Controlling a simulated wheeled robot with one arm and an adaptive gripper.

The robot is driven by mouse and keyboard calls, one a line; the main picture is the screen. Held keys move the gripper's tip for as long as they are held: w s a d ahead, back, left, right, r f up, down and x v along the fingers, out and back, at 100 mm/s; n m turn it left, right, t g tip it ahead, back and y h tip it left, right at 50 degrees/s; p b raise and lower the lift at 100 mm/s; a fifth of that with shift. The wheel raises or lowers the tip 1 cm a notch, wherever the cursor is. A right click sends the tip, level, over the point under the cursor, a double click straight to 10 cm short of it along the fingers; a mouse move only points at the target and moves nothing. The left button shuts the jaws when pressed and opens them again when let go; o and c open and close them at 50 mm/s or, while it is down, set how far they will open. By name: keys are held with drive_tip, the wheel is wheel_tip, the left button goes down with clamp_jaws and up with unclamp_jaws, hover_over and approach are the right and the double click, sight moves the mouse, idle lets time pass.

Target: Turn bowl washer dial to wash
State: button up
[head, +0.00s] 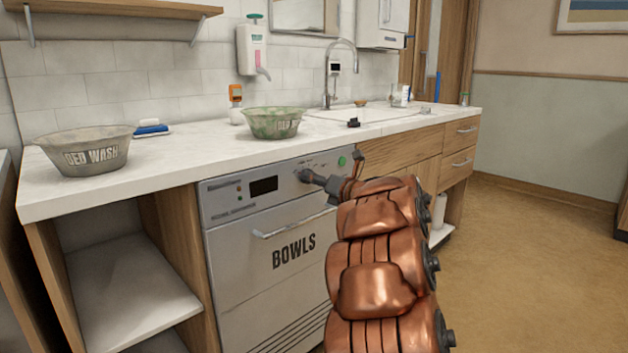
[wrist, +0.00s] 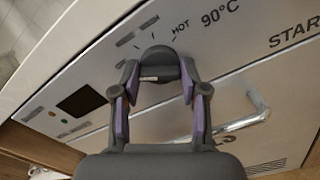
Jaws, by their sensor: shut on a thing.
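The bowl washer (head: 290,258), a grey front-loading machine marked BOWLS, is built in under the counter. Its dial (wrist: 158,65) is a dark round knob on the control panel, with tick marks and the words HOT and 90°C near it in the wrist view. My gripper (wrist: 157,82) is shut on the dial, one finger on each side. In the head view my gripper (head: 318,180) reaches the panel from the right. No wash mark is readable, and the dial's exact pointing is hard to tell.
The washer's door handle (head: 293,223) runs below the panel. A green start button (head: 342,161) is right of the dial. On the counter (head: 190,160) stand a bed wash bowl (head: 84,150) and a green-stained bowl (head: 271,123). Open floor (head: 520,260) lies to the right.

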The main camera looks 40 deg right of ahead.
drive_tip(key=shift+r+m+p, duration=0.1)
drive_tip(key=shift+m+p, duration=7.8)
drive_tip(key=shift+p, duration=1.1)
drive_tip(key=shift+d, duration=0.1)
drive_tip(key=o, duration=1.1)
drive_tip(key=shift+o, duration=0.2)
